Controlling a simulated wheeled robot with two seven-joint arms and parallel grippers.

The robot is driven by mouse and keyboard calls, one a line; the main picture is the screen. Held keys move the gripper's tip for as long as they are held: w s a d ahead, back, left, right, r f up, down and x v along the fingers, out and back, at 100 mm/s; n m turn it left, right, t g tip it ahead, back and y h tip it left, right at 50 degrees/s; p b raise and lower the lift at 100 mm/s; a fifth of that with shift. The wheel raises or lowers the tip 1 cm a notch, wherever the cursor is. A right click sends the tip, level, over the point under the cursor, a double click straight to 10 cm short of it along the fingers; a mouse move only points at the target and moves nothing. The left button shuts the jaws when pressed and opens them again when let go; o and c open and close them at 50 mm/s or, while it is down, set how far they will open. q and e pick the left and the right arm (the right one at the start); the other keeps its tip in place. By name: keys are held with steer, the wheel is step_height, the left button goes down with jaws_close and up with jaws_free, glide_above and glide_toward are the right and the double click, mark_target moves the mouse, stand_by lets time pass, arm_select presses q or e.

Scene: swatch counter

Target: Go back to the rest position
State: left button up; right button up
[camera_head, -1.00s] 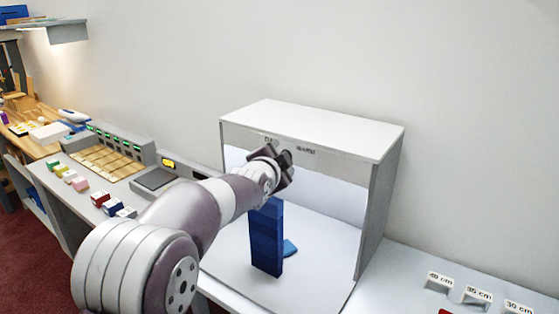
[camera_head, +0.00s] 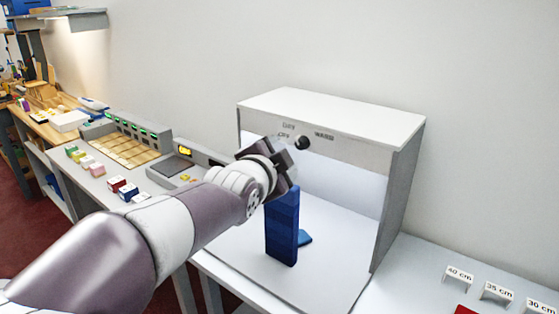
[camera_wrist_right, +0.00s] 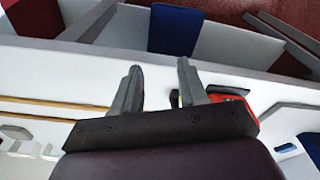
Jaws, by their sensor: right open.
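My left arm comes in from the lower left of the head view. Its gripper (camera_head: 280,162) is in front of the upper left of a white light booth (camera_head: 330,113), beside a dark round knob (camera_head: 302,143). The jaws are seen from behind, so I cannot tell whether they are open. A dark blue upright block (camera_head: 282,228) stands in the booth below the gripper. My right gripper is not in the head view. In the right wrist view its two fingers (camera_wrist_right: 160,68) are apart with nothing held between them.
A grey console (camera_head: 130,145) with a tan keypad stands at the left, with several small coloured blocks before it. Labelled white stands, including 40 cm (camera_head: 458,275), are at the lower right. A lighter blue piece (camera_head: 305,238) lies behind the block.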

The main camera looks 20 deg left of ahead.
arm_select(q)
steer(key=s+f+n+g+p, duration=0.1)
steer(key=s+f+n+g, duration=0.25)
steer(key=f, duration=0.35)
steer(key=s+f+n+g+p, duration=0.2)
steer(key=s+f+n+g, duration=0.15)
steer(key=f, duration=0.35)
steer(key=s+f+n+g+p, duration=0.2)
steer(key=s+f+g+p, duration=0.1)
steer(key=s, duration=0.4)
steer(key=s+f+n+g+p, duration=0.2)
steer(key=s+f+g+p, duration=0.1)
steer(key=s, duration=0.5)
steer(key=shift+a+f+g+y, duration=0.3)
steer(key=shift+f+g, duration=0.2)
steer(key=shift+f, duration=0.4)
